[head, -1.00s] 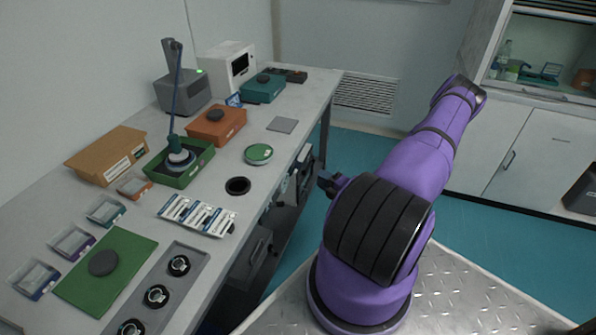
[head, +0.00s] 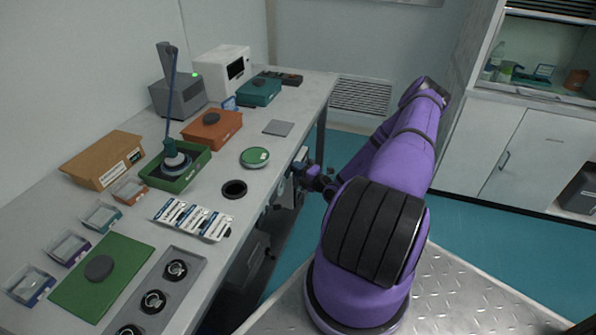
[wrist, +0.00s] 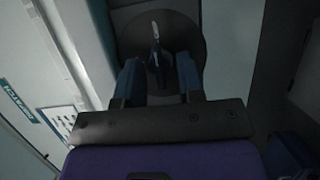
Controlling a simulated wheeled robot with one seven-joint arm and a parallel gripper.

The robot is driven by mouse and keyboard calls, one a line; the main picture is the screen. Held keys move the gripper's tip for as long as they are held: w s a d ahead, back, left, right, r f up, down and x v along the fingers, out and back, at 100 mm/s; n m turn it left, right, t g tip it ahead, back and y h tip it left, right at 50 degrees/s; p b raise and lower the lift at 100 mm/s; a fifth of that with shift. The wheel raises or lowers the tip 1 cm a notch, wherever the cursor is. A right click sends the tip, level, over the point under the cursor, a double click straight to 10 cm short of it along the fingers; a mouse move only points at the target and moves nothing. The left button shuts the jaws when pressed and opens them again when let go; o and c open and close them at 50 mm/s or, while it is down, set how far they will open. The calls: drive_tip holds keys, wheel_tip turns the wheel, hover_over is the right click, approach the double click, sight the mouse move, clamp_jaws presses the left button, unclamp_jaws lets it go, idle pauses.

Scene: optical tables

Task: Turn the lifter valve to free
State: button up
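In the wrist view, the lifter valve shows as a dark round plate (wrist: 190,30) with a small dark lever (wrist: 157,48) that has a pale tip pointing up in the picture. My gripper (wrist: 159,72) is open, with one blue finger on each side of the lever's lower part. Dark gaps show between the fingers and the lever, so it does not look gripped. In the head view, my gripper (head: 312,178) is at the front side of the table, below its top, partly hidden by my arm. The valve cannot be made out there.
The long optical table (head: 205,225) carries a green tray (head: 188,180) with a lifter-like tool, orange (head: 228,133) and teal (head: 258,95) boxes and a slide rack (head: 192,220). The wrist view shows a pale panel with a teal label (wrist: 17,103) at left. The floor beyond my arm is clear.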

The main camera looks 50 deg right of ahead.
clamp_jaws()
drive_tip(key=shift+n, duration=0.3)
drive_tip(key=shift+w+d+f+n+t+y, duration=0.15)
drive_tip(key=shift+n+t+y, duration=0.3)
drive_tip(key=shift+n+y, duration=2.1)
drive_tip(key=shift+s+d+f+n+t+y, duration=0.1)
drive_tip(key=shift+n+t+y, duration=0.3)
drive_tip(key=shift+n, duration=4.3)
drive_tip(key=shift+w+d+f+n+t+y, duration=0.15)
drive_tip(key=shift+n+t+y, duration=0.75)
drive_tip(key=shift+n, duration=2.75)
drive_tip(key=shift+s+a+g+y, duration=0.1)
drive_tip(key=shift+g+y, duration=0.35)
drive_tip(key=shift+y, duration=0.1)
